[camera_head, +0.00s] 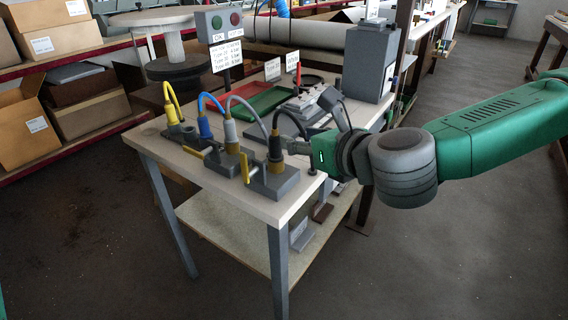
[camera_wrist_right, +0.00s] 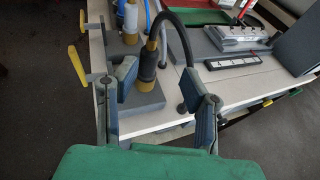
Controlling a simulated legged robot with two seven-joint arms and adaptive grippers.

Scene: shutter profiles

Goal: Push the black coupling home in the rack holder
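The black coupling (camera_head: 275,147) stands upright in the grey rack holder (camera_head: 280,185) at the near corner of the table, its black hose arching up and back. In the right wrist view the black coupling (camera_wrist_right: 148,66) has a brass-coloured band, and the holder block (camera_wrist_right: 145,101) shows below it. How deep it sits I cannot tell. My right gripper (camera_head: 298,146) is just right of the coupling in the head view. In the wrist view its fingers (camera_wrist_right: 165,88) are spread and empty; the left finger overlaps the coupling's edge, contact unclear. My left gripper is not in view.
Grey (camera_head: 230,132), blue (camera_head: 205,127) and yellow (camera_head: 171,112) couplings stand in a row to the left. Yellow levers (camera_head: 193,152) stick out at the table's front edge. Red and green trays (camera_head: 262,104) and a sign with two lamps (camera_head: 220,24) are behind.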

